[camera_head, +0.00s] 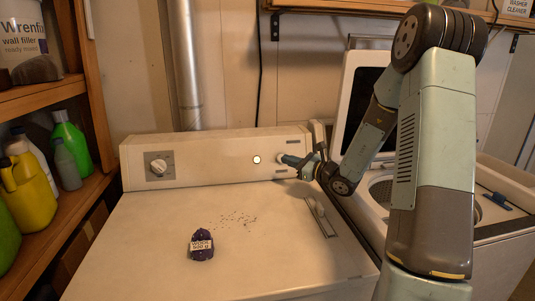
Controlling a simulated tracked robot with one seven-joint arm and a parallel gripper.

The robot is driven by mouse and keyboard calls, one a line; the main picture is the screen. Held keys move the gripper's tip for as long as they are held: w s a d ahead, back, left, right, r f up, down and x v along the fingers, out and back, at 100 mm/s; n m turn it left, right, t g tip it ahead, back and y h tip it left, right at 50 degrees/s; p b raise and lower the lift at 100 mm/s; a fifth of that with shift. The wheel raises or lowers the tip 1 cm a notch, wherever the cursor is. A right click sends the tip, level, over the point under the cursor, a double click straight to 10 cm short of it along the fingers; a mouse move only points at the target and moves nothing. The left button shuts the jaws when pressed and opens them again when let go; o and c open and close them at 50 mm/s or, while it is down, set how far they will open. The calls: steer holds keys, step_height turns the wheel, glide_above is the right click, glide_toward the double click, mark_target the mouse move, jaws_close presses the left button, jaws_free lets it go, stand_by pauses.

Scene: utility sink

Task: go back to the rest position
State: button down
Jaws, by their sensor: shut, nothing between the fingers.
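My gripper (286,159) is at the right part of the white machine's back control panel (220,152). Its fingers look shut and hold nothing. The fingertips point left, near a small round light (257,160) on the panel. I cannot tell whether they touch the panel. My arm reaches in from the right, bent at the elbow.
A dark purple labelled object (202,246) stands on the white machine top (135,250), with dark specks (237,219) behind it. A knob (158,167) is on the panel's left. An open-lidded washer (380,190) stands right. Shelves with bottles (72,140) line the left.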

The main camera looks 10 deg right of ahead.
steer(key=s+a+r+n+g+h, duration=0.1)
steer(key=s+a+r+n+g, duration=0.3)
steer(key=s, duration=0.3)
steer(key=s+a+r+n+g, duration=0.1)
steer(key=s+a+n+g, duration=0.2)
steer(key=s+n, duration=0.35)
steer(key=s+a+r+n+g+h, duration=0.1)
steer(key=s+a+r+n+g, duration=0.25)
steer(key=s, duration=0.35)
steer(key=s+d+r+n+t+h, duration=0.1)
steer(key=s+d+r+n+h, duration=0.1)
steer(key=s+d+n+h, duration=0.3)
steer(key=s+d+r+n+t+h, duration=0.1)
steer(key=s+d+r+n+h, duration=0.2)
steer(key=s, duration=1)
steer(key=shift+d+n+h, duration=1.1)
steer(key=shift+d+n, duration=0.2)
steer(key=shift+d, duration=0.35)
steer(key=shift+t, duration=0.25)
